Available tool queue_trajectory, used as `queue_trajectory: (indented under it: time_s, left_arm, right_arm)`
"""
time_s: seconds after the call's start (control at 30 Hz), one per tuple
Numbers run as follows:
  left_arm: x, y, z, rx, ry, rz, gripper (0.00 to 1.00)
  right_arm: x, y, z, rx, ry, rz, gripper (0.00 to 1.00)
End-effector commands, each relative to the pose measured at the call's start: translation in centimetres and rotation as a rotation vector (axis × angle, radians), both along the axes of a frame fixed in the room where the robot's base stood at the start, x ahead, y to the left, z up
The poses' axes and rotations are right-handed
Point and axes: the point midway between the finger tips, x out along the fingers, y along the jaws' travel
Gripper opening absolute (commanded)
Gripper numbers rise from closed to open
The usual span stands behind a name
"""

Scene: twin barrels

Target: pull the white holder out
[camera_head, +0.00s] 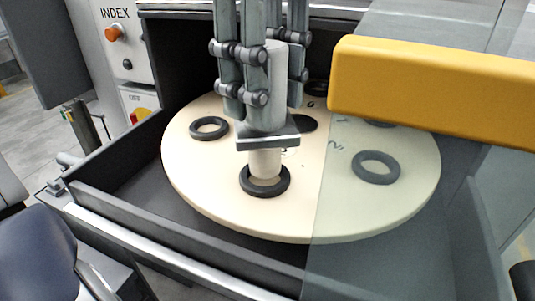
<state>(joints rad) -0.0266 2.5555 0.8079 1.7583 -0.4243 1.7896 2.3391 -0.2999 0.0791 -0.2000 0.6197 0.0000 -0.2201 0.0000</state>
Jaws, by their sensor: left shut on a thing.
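The white holder (265,163) stands upright over the front hole of the round cream turntable (205,185). It has a pale upper cylinder, a grey square flange and a narrower pale lower part. Its lower end is inside the outline of a dark ring (265,187); I cannot tell how deep it sits. My left gripper (265,92) comes down from above, its linked fingers shut around the upper cylinder, above the flange. My right gripper is not in view.
Other dark rings (209,128) lie around the turntable, one (376,167) behind a see-through panel on the right. A thick yellow bar (435,88) crosses the upper right, close to my gripper. Dark housing walls (185,238) surround the turntable. An INDEX control panel (118,45) stands left.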

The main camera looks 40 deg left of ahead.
Motion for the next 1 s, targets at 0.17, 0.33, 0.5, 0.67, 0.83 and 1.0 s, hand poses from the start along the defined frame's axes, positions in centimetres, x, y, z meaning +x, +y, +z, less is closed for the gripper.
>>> queue_trajectory:
  time_s: [0.17,0.33,0.5,0.67,0.83,1.0]
  left_arm:
    - [0.0,0.0,0.9,-0.002,-0.002,-0.001,0.01]
    - [0.0,0.0,1.7,-0.001,-0.002,-0.001,0.01]
    - [0.0,0.0,2.5,-0.001,-0.002,-0.001,0.01]
    - [0.0,0.0,3.2,-0.001,-0.002,0.000,0.01]
    - [0.0,0.0,4.0,-0.002,-0.002,-0.001,0.01]
    - [0.0,0.0,4.6,-0.002,-0.001,-0.001,0.01]
  right_arm:
    - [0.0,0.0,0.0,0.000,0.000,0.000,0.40]
    - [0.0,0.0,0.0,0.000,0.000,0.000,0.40]
    - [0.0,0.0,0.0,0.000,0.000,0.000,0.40]
    - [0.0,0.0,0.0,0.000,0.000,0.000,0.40]
    - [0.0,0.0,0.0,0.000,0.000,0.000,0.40]
    - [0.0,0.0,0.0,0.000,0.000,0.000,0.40]
